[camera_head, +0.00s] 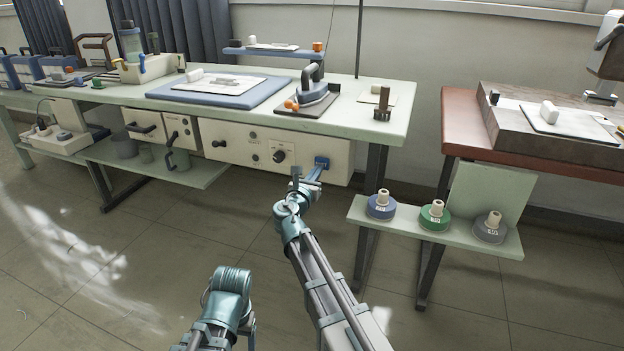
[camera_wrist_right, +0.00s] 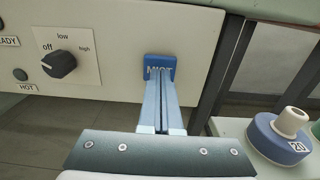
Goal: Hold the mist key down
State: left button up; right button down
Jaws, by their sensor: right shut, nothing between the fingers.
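The blue mist key (camera_head: 322,162) sits at the right end of the cream control panel under the table's front edge. In the right wrist view the key (camera_wrist_right: 160,68) shows its "MIST" lettering, partly covered by my fingers. My right gripper (camera_head: 316,171) is shut and empty, and its fingertips (camera_wrist_right: 161,82) are at the lower part of the key. They look to be touching it; how far it is pressed cannot be told. My left arm shows low in the head view, but its gripper fingers are not in view.
A dial (camera_wrist_right: 60,64) marked off, low and high is left of the key. The table (camera_head: 372,117) bears an iron (camera_head: 313,88) on a dark rest. A low shelf (camera_head: 460,239) to the right holds weights, including a blue one (camera_head: 382,205). Floor in front is open.

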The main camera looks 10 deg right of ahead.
jog(key=shift+w+d, duration=0.3)
jog(key=shift+w, duration=0.1)
